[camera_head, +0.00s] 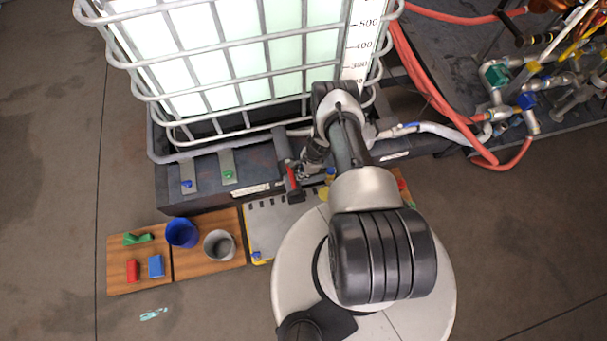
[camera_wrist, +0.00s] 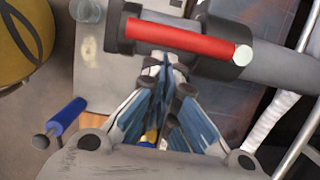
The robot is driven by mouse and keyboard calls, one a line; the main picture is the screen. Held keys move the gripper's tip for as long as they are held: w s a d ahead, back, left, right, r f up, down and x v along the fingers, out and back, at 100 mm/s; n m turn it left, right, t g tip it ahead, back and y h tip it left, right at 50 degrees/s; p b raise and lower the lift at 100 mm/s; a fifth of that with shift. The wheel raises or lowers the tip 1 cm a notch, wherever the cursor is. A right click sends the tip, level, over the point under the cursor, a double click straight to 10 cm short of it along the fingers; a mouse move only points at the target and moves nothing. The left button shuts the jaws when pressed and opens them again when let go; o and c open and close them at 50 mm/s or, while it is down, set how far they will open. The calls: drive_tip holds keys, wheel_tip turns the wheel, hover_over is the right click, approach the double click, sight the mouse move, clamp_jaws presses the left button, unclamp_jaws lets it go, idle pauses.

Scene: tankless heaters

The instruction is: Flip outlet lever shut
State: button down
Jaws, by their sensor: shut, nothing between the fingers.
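The outlet lever (camera_head: 292,183) is a red handle on a dark grey valve and pipe at the foot of the caged white tank. In the wrist view the red lever (camera_wrist: 185,38) lies lengthwise along the grey pipe (camera_wrist: 275,62), with a pale round end at right. My gripper (camera_head: 308,168) is just right of the lever in the head view. In the wrist view my gripper (camera_wrist: 165,65) has its fingertips together and empty, just below the lever's left half. I cannot tell whether they touch the lever or valve.
The tank's metal cage (camera_head: 215,50) rises behind the valve. A wooden board (camera_head: 205,262) at left bears a blue cup (camera_head: 181,232), a grey cup (camera_head: 219,246) and small blocks. Red hoses (camera_head: 425,85) and pipework stand at right. The floor at far left is open.

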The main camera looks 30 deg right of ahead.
drive_tip(key=shift+a, duration=0.1)
drive_tip(key=shift+a+m+p, duration=0.15)
drive_tip(key=shift+m+p, duration=0.25)
drive_tip(key=shift+m, duration=0.1)
